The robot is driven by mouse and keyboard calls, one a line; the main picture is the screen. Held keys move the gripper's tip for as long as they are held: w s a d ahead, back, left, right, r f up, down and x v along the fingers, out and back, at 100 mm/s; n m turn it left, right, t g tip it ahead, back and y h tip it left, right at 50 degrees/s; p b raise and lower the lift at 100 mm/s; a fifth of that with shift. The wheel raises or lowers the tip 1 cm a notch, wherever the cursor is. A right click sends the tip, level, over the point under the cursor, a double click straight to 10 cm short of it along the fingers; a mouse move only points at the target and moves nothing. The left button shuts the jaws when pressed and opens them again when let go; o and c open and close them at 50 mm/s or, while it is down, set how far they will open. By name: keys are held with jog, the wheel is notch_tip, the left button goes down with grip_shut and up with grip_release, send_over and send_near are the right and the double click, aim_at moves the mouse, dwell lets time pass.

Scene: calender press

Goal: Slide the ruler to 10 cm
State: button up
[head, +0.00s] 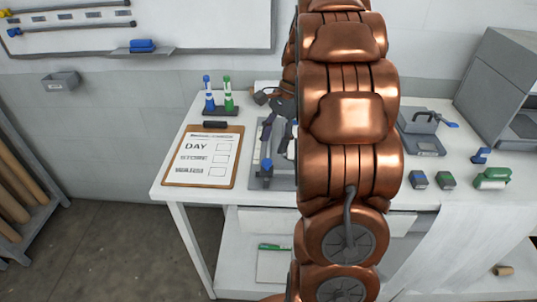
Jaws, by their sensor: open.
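A grey plate (284,183) lies on the white table, partly hidden behind my copper arm. A small blue knob (267,168) stands on it near its left front. A pale strip beside the knob may be the ruler; I cannot read any scale or a 10 cm mark. My gripper (276,146) is over the plate, behind the blue knob, its dark fingers apart and nothing seen between them. I cannot tell whether it touches the plate. My arm hides the plate's right side.
A clipboard (204,156) lies left of the plate, with a blue and green marker stand (220,98) behind it. A grey machine (502,85) stands far right.

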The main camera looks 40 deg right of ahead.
aim_at(267, 161)
jog(key=shift+p+x, duration=0.6)
jog(key=shift+x, duration=2.05)
jog(key=shift+c, duration=0.2)
grip_shut()
